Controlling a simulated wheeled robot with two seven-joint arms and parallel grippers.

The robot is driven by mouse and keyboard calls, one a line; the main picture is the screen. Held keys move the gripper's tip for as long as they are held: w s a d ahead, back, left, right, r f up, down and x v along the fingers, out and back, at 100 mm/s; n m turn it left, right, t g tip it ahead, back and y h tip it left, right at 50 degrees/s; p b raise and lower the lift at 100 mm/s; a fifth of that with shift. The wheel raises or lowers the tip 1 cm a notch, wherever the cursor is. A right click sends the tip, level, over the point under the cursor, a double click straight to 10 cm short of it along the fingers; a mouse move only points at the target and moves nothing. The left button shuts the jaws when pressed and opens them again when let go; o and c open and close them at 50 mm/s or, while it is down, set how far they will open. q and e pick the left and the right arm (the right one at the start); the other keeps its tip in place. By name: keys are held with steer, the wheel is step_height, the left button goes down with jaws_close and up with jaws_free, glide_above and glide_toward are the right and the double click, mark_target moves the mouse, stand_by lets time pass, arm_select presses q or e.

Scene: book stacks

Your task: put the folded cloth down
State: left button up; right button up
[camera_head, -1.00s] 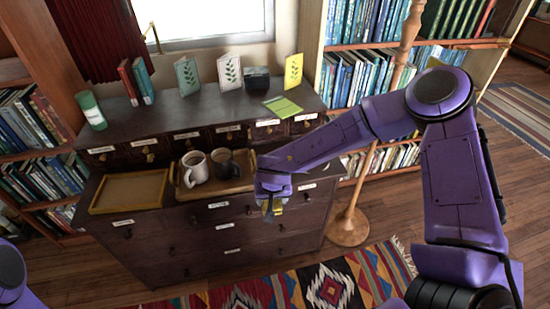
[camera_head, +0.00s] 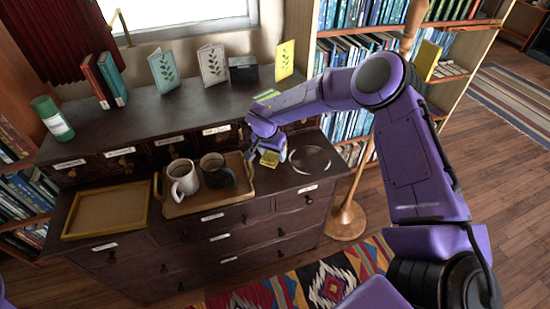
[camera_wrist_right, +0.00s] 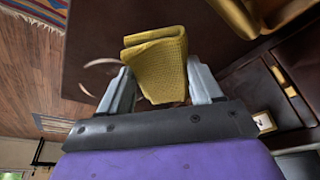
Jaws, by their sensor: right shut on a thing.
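The folded cloth is yellow and shows large in the right wrist view (camera_wrist_right: 158,62), between the two grey fingers of my right gripper (camera_wrist_right: 160,85). In the head view the cloth (camera_head: 270,158) is a small yellow patch below my right gripper (camera_head: 267,146), to the right of the wooden tray with mugs. The gripper is shut on the cloth over the right part of the dresser's lower top (camera_head: 330,178). I cannot tell whether the cloth touches the surface. My left gripper is not in view.
A wooden tray (camera_head: 205,206) holds a white mug (camera_head: 183,184) and a dark mug (camera_head: 214,174). An empty shallow tray (camera_head: 107,209) lies left of it. A clear round dish (camera_head: 311,159) sits just right of the cloth. Cards, books and a green canister (camera_head: 52,118) stand on the upper shelf.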

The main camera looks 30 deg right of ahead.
mark_target(276, 167)
steer(key=x, duration=0.2)
steer(key=s+x, duration=0.1)
steer(key=x, duration=0.1)
steer(key=shift+w+d+f, duration=0.1)
steer(key=shift+d+f, duration=0.05)
steer(key=shift+d, duration=0.05)
steer(key=shift+w+f, duration=0.15)
steer(key=shift+f, duration=0.05)
steer(key=o, duration=0.9)
steer(key=shift+f, duration=0.1)
steer(key=shift+o, duration=0.2)
steer(key=v, duration=1.2)
steer(key=shift+r, duration=0.25)
steer(key=shift+f, duration=0.1)
